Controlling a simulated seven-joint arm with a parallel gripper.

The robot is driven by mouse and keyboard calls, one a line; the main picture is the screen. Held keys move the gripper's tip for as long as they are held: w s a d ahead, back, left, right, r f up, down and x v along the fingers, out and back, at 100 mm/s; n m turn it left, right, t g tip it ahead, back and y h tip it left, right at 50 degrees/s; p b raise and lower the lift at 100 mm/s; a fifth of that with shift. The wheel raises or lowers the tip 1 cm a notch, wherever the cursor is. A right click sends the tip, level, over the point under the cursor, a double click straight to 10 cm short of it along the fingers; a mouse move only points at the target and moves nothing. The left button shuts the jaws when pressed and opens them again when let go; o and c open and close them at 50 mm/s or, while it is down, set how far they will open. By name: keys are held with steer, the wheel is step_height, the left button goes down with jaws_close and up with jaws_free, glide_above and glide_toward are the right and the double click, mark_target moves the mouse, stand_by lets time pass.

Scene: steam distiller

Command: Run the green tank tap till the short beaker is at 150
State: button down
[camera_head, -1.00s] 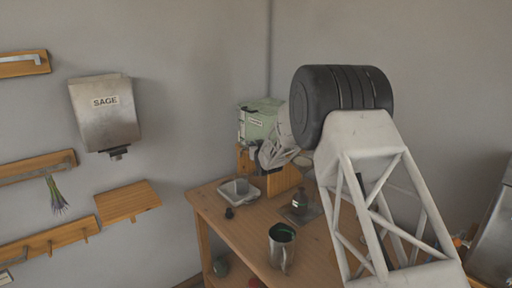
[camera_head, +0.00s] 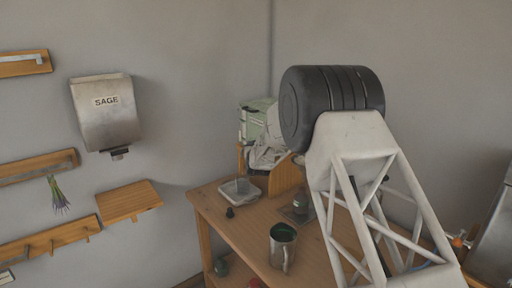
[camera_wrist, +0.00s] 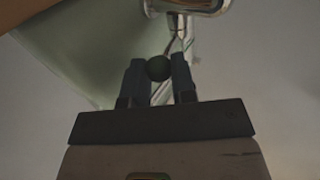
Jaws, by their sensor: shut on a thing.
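The green tank (camera_head: 247,123) stands at the back of the table, partly hidden by my arm. In the wrist view its pale green wall (camera_wrist: 90,45) fills the upper left. My gripper (camera_wrist: 158,72) is shut on the dark green round tap knob (camera_wrist: 158,68), with one finger on each side. A shiny metal tap part (camera_wrist: 185,7) shows above it. In the head view my gripper (camera_head: 268,152) is in front of the tank and the knob is hidden. A small beaker (camera_head: 242,186) stands on a pale square plate (camera_head: 251,197) below; its level cannot be read.
A metal mug (camera_head: 283,247) stands near the table front. A small dark flask (camera_head: 300,203) and a small black object (camera_head: 229,212) are on the wooden table (camera_head: 222,228). A sage dispenser (camera_head: 106,112) hangs on the left wall.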

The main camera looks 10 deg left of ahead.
steer(key=shift+s+a+m+h, duration=0.15)
steer(key=shift+a+m+h, duration=0.3)
steer(key=shift+m+h, duration=0.5)
steer(key=shift+s+a+m+h, duration=0.15)
steer(key=shift+a+m+h, duration=0.35)
steer(key=shift+h, duration=0.8)
steer(key=shift+s+a+m+h, duration=0.15)
steer(key=shift+a+m+h, duration=0.2)
steer(key=shift+m+h, duration=0.65)
steer(key=shift+a+h, duration=0.1)
steer(key=shift+h, duration=0.55)
steer(key=c, duration=1.3)
jaws_free()
steer(key=shift+o, duration=0.2)
steer(key=shift+s, duration=0.15)
steer(key=v, duration=0.7)
steer(key=shift+s, duration=0.25)
